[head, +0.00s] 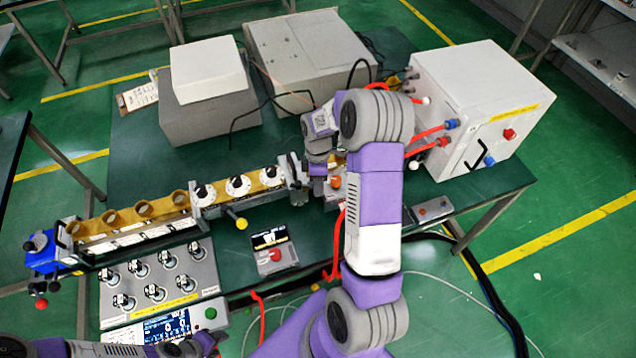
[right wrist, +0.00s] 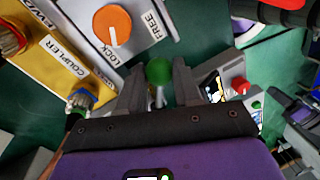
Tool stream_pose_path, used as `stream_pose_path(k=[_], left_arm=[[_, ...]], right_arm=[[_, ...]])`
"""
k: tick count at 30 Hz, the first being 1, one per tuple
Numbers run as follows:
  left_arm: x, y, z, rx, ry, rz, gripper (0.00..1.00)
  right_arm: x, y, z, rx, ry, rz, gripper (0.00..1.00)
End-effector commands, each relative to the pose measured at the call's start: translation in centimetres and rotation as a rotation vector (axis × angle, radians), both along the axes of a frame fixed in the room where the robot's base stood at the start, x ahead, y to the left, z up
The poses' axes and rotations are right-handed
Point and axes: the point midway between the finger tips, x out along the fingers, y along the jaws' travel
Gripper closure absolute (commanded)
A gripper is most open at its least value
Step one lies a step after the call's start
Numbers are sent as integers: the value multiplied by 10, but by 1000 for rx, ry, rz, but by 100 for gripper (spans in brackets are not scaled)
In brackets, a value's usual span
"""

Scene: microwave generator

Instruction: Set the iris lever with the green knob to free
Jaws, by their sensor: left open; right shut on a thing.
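In the right wrist view, the green knob (right wrist: 158,71) sits on a short metal stem between the two fingers of my right gripper (right wrist: 158,88). The gripper is shut on the lever. An orange dial (right wrist: 112,25) beyond it stands between labels LOCK and FREE; its white mark points down in the picture. In the head view, my right gripper (head: 318,182) is at the right end of the brass waveguide line, beside the orange dial (head: 336,182); the green knob is hidden there by my arm. My left gripper (head: 210,343) is open at the bottom left, away from the lever.
A yellow panel labelled COUPLER (right wrist: 58,60) is close to the left finger. A small display box with a red button (head: 270,250) stands in front of the line. The white cabinet (head: 470,105) with orange cables is to the right.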

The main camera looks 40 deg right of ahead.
Motion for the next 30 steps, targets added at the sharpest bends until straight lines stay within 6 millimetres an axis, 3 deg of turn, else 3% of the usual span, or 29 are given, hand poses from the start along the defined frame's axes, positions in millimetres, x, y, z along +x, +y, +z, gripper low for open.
stream_pose_path(k=[3, 4, 9, 19, 30], left_arm=[[0, 0, 0, 0, 0, 0, 57], [0, 0, 0, 0, 0, 0, 57], [0, 0, 0, 0, 0, 0, 57], [0, 0, 1, 0, 0, 0, 57], [0, 0, 6, 0, 0, 0, 57]], right_arm=[[1, -1, 1, -4, -4, 4, 100], [1, -1, 1, -4, -4, 4, 65], [1, -1, 1, -3, -3, 2, 42], [1, -1, 5, -3, -3, 1, 42], [10, -9, 61, -4, -5, 2, 42]])
